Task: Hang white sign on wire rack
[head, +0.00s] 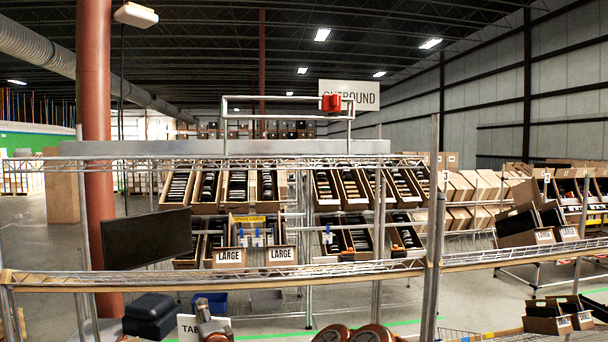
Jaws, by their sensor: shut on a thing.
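A white sign (187,325) with dark letters beginning "TA" shows at the bottom edge, left of centre; its lower part is cut off by the frame. The wire rack (270,273) spans the whole view in front of me, with a long wire shelf edge and metal posts. The sign and gripper show below this shelf edge in the picture, and the sign looks apart from it.
A black panel (147,239) stands at the rack's left. Behind are tilted cartons (250,187) with dark items and white "LARGE" labels (229,257). A metal post (433,270) rises right of centre.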

